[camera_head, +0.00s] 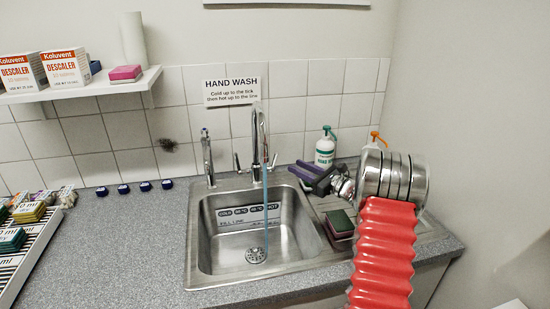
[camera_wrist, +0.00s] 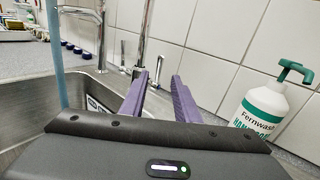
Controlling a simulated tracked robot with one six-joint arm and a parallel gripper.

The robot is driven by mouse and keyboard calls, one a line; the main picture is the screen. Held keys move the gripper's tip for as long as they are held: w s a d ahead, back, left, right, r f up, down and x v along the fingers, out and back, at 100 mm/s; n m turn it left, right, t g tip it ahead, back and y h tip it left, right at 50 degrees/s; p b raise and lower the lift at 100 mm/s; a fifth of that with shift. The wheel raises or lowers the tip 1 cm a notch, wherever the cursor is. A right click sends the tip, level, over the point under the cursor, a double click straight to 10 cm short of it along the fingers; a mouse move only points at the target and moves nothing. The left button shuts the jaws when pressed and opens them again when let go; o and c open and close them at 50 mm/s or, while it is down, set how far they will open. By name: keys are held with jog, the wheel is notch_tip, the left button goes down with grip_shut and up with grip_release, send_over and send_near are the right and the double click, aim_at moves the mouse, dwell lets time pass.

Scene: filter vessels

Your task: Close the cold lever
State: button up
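The chrome tap (camera_head: 257,130) stands behind the sink, and a thin blue water stream (camera_head: 266,210) runs from it into the basin. It has a small lever on its left (camera_head: 237,162) and another on its right (camera_head: 274,159). No mark shows which lever is the cold one. My gripper (camera_head: 297,170) is to the right of the tap, near the right lever, with its purple fingers pointing at the tap. In the wrist view the fingers (camera_wrist: 162,78) are apart with nothing held. The left lever (camera_wrist: 123,54) shows beyond them; contact with the right lever cannot be told.
A soap bottle (camera_head: 325,147) stands behind my gripper, close on the right in the wrist view (camera_wrist: 265,112). A thinner second tap (camera_head: 208,157) is at the left. A sponge (camera_head: 340,222) lies right of the steel sink (camera_head: 197,235). The left counter (camera_head: 120,240) is largely clear.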

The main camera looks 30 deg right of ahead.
aim_at(275, 157)
jog(key=x, duration=1.2)
jog(key=shift+d, duration=0.1)
grip_shut()
dwell(0.4)
